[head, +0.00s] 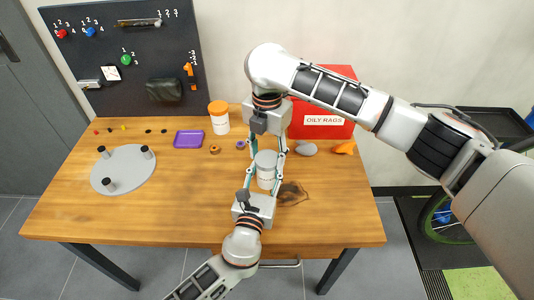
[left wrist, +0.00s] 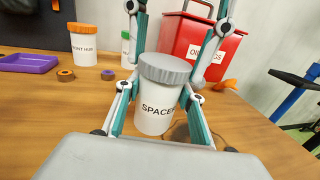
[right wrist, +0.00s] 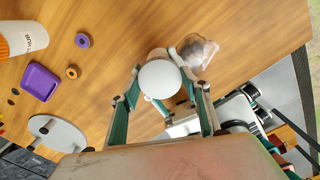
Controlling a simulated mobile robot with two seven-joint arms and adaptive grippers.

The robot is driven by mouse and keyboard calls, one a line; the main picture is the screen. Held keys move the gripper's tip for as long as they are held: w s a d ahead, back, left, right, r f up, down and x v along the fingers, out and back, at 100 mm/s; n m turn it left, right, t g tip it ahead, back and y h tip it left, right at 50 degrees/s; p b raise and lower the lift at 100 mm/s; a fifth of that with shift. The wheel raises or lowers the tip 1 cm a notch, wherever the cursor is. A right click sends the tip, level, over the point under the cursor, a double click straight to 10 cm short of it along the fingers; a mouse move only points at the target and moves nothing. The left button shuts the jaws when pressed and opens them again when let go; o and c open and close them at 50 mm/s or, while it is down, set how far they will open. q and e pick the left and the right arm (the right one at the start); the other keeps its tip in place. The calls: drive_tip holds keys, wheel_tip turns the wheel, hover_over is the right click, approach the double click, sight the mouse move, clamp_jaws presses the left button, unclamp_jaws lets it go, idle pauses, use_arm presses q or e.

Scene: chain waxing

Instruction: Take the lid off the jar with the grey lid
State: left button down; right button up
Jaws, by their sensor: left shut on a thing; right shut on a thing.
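My left gripper (head: 264,177) is shut on the jar body from the near side. My right gripper (head: 268,153) reaches from the far side and is shut on the lid, its fingers at either side of the rim.
A red "OILY RAGS" box (head: 328,103) stands behind, right of my right gripper. An orange-lidded jar (head: 219,124), a purple tray (head: 189,139) and a grey disc with black pegs (head: 124,170) are to the left. The front left table is clear.

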sight(267, 158)
drive_tip(key=n, duration=0.5)
drive_tip(key=shift+n, duration=0.4)
drive_tip(key=shift+r, duration=0.2)
drive_tip(key=shift+r, duration=0.9)
drive_tip(key=shift+r, duration=2.05)
use_arm(q)
drive_tip(key=c, duration=1.2)
unclamp_jaws()
